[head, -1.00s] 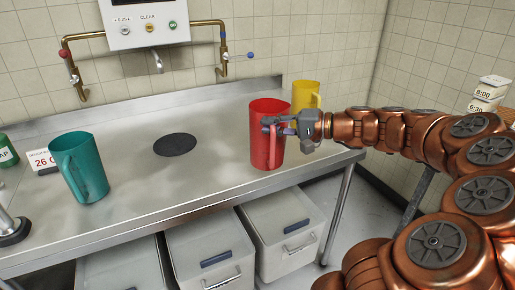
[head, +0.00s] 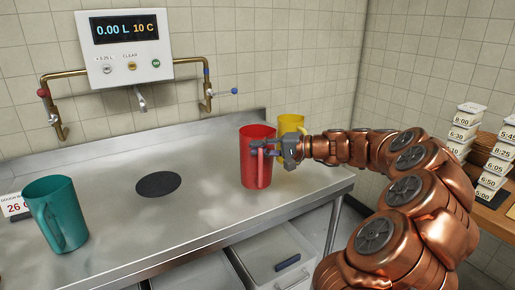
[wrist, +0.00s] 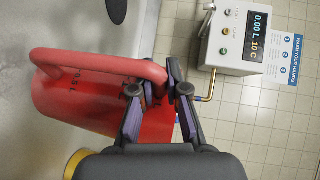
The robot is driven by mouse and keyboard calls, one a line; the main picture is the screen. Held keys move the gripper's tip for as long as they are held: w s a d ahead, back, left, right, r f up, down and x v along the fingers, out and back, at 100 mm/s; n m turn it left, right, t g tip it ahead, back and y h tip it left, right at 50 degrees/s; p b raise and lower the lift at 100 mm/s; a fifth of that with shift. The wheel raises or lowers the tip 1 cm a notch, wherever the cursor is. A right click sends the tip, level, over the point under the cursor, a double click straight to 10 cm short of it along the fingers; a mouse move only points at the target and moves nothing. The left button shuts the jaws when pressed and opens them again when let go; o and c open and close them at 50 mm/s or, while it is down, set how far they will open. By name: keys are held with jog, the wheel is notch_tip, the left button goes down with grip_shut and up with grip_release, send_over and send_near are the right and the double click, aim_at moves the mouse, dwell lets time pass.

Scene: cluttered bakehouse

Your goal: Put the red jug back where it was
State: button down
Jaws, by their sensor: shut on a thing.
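The red jug (head: 257,160) is upright over the right part of the steel counter, in front of the yellow jug. My gripper (head: 265,147) is shut on its handle, on the jug's near right side. In the wrist view the handle (wrist: 95,62) runs in between the fingers of my gripper (wrist: 160,85), and the jug's body (wrist: 65,105) lies to their left. I cannot tell whether the jug's base touches the counter. A dark round disc (head: 158,185) lies on the counter left of the jug, with nothing on it.
The yellow jug (head: 291,124) is close behind the red one, partly hidden. A teal jug (head: 62,215) stands at the left. A water dispenser (head: 126,48) with a spout is on the wall above the disc. Stacked labelled tubs (head: 497,160) are at the right. The counter between disc and red jug is clear.

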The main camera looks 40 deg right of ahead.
jog(key=w+d+f+p, duration=0.2)
jog(key=w+d+f, duration=0.1)
jog(key=w+f, duration=0.1)
jog(key=shift+w+d+p, duration=0.2)
jog(key=shift+w+p, duration=0.1)
jog(key=shift+w, duration=0.55)
jog(key=shift+f, duration=0.15)
jog(key=c, duration=1.2)
grip_release()
jog(key=b+v, duration=0.2)
jog(key=v, duration=1)
